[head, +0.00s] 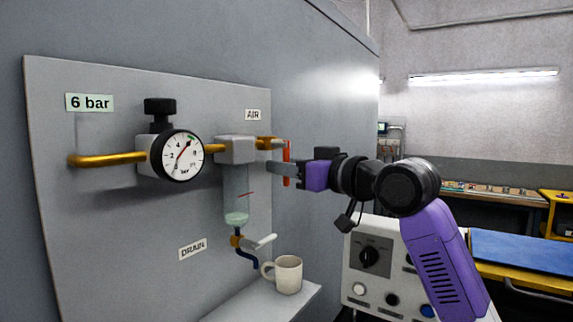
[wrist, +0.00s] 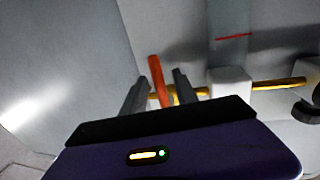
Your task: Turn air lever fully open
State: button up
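The red air lever (head: 287,152) is at the right end of the brass pipe, under the AIR label (head: 253,115). It points down, crosswise to the pipe. My gripper (head: 278,172) reaches in from the right at the lever. In the wrist view the red lever (wrist: 158,80) shows between the two dark fingers of my gripper (wrist: 160,90). The fingers are apart, with a gap on each side of the lever, so my gripper is open around it and not shut on it. The lever's lower part is partly hidden by my gripper.
Left of the lever are the filter bowl (head: 236,197), the pressure gauge (head: 182,155) with black knob (head: 160,110), and a drain valve handle (head: 261,242). A mug (head: 288,274) stands on the shelf (head: 255,305) below. A control box (head: 370,285) is beneath my arm.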

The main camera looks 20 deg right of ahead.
grip_shut()
dwell(1.4)
